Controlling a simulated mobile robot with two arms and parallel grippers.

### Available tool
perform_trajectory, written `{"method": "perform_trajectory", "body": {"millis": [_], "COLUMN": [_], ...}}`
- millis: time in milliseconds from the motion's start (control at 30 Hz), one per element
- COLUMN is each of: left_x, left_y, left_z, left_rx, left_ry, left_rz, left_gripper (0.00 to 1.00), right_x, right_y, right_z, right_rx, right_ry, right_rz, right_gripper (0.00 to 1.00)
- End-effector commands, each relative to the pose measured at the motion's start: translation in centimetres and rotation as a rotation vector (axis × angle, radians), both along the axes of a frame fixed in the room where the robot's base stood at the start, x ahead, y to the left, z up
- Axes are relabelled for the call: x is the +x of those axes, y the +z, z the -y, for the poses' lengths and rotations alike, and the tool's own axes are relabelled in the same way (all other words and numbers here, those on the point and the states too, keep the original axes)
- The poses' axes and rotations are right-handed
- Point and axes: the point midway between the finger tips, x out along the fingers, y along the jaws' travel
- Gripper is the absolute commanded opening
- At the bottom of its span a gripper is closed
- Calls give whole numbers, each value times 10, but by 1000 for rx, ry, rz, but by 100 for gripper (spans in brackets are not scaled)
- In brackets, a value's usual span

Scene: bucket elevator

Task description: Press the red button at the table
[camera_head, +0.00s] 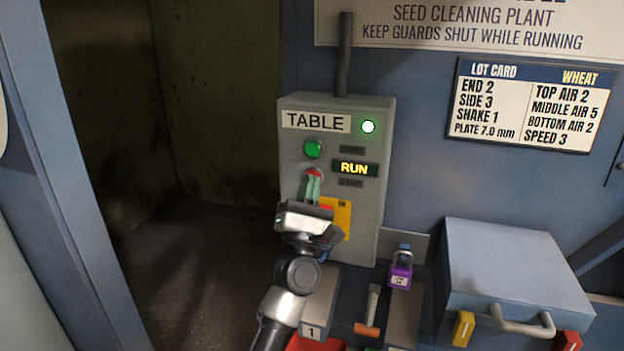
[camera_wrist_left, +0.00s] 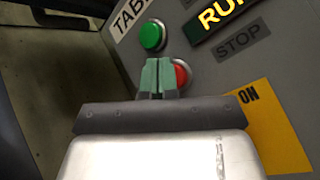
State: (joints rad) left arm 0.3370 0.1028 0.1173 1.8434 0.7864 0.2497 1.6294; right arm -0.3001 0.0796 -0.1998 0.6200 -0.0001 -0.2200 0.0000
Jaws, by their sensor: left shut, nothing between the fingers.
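The grey control box marked TABLE (camera_head: 364,222) is on the blue wall in the head view. Its red button (camera_head: 314,171) sits below the green button (camera_head: 313,148), partly hidden by my left gripper (camera_head: 310,184). The left gripper is shut and empty, its green fingertips right in front of the red button. In the left wrist view the red button (camera_wrist_left: 181,74) shows just right of the fingertips (camera_wrist_left: 158,72). I cannot tell whether they touch it. The RUN sign (camera_head: 355,169) and a green lamp (camera_head: 368,127) are lit. My right gripper is not in view.
A yellow label (camera_head: 342,216) is beside my gripper on the box. A purple padlock (camera_head: 400,277) hangs at lower right, near an orange-based handle (camera_head: 368,318). A blue-grey hinged box (camera_head: 512,270) juts out further right. A dark open recess (camera_head: 200,150) lies to the left.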

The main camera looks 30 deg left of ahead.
Motion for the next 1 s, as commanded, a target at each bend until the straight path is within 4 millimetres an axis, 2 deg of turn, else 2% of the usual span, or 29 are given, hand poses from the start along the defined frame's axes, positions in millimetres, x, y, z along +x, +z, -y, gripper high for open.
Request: {"method": "perform_trajectory", "body": {"millis": [1000], "left_x": [11], "left_y": [4], "left_z": [-4], "left_rx": [1], "left_ry": [4], "left_rz": [7], "left_gripper": [0], "right_x": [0], "right_y": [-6], "right_z": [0], "right_rx": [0], "right_ry": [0], "right_rz": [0], "right_gripper": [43]}}
